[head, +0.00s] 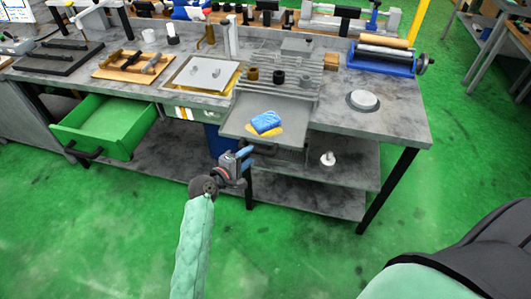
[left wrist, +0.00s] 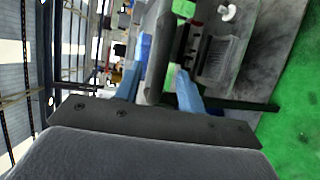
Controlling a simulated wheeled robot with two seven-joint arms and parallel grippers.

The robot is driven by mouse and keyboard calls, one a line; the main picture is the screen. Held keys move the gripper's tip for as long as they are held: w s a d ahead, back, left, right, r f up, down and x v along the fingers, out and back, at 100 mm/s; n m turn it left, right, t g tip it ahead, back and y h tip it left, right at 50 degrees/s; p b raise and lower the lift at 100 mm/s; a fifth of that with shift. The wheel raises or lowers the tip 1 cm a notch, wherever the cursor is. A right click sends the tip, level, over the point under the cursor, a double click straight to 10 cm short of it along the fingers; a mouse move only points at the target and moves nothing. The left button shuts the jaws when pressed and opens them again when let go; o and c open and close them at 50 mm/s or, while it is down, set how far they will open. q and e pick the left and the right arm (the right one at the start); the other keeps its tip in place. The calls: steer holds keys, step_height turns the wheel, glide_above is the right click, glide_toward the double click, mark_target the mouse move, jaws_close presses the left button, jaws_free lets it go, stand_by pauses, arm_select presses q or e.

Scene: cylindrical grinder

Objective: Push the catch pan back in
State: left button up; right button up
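The catch pan (head: 237,128) is a grey tray sticking out of the bench front below the ribbed plate. A blue sponge (head: 266,122) and a yellow cloth lie in it. A dark handle (head: 263,149) is on its front edge. My left gripper (head: 247,157) is just left of that handle, its two blue fingers apart. In the left wrist view my left gripper (left wrist: 168,75) shows a blue finger on each side of a dark bar (left wrist: 161,45), seemingly the pan's front or handle. I cannot tell whether the fingers touch it. My right gripper is out of view.
A green drawer (head: 105,124) stands open at the left of the bench (head: 395,118). A white part (head: 327,158) stands on the lower shelf. The green floor (head: 120,230) in front is clear.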

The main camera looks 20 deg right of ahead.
mark_target(254, 151)
arm_select(q)
steer(key=shift+w+d, duration=0.25)
steer(key=shift+d, duration=0.15)
steer(key=p+x, duration=0.2)
steer(key=x, duration=0.3)
steer(key=shift+w+d, duration=0.15)
steer(key=shift+d, duration=0.1)
steer(key=shift+w+d+f+p, duration=0.3)
steer(key=shift+w+d+p, duration=0.05)
steer(key=shift+d, duration=0.1)
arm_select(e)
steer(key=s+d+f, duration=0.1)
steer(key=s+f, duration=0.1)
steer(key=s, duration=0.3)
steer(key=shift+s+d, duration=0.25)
arm_select(q)
jaws_close()
steer(key=shift+a+f, duration=0.1)
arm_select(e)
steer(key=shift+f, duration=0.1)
